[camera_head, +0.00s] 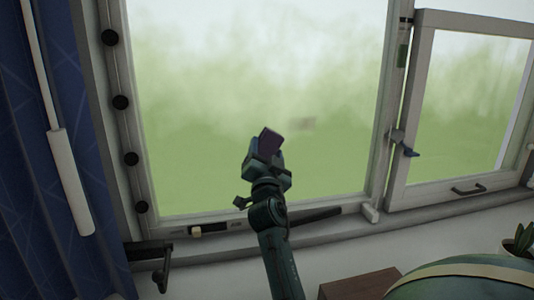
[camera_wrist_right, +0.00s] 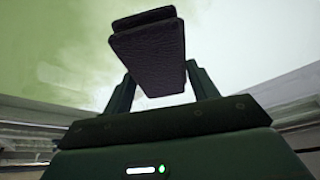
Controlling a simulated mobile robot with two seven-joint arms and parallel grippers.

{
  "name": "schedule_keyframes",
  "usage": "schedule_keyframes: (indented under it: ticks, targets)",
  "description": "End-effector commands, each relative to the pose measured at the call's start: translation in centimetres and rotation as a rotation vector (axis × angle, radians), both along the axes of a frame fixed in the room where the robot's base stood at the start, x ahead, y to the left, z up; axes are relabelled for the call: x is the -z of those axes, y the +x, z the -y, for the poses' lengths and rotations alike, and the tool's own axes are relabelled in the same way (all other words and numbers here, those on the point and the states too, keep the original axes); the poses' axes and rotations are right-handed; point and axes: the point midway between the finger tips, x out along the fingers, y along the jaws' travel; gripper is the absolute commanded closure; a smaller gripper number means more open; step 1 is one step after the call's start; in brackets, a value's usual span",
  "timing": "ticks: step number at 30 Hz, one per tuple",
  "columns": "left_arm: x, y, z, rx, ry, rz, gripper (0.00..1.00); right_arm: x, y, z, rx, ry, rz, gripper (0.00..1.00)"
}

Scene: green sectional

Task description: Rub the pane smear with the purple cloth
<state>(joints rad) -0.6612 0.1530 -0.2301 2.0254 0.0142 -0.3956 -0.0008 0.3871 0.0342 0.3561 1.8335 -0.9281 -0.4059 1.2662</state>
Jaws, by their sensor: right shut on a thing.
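The purple cloth (camera_head: 270,140) is a small dark folded block at the tip of my right gripper (camera_head: 264,160). In the right wrist view the cloth (camera_wrist_right: 149,56) sits between the two fingers of the right gripper (camera_wrist_right: 160,85), which is shut on it. The window pane (camera_head: 200,90) is large, with a blurred green and white outside behind it. I cannot tell whether the cloth touches the glass. My left gripper is not in view.
A hinged window sash (camera_head: 425,110) with a handle stands at the right. A blue curtain (camera_head: 40,180) and a white rod (camera_head: 70,180) hang at the left. Below are the sill, a brown box (camera_head: 358,286), a green rounded cushion (camera_head: 465,280) and a potted plant (camera_head: 520,240).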

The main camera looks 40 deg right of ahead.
Motion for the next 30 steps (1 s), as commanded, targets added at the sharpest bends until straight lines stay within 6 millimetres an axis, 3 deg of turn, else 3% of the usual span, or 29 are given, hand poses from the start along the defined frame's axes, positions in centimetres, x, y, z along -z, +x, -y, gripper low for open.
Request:
schedule_keyframes:
  ticks: [30]
  targets:
    - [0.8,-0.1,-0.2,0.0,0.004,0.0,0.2,-0.1,1.4,1.1,0.001,0.0,0.0,0.67]
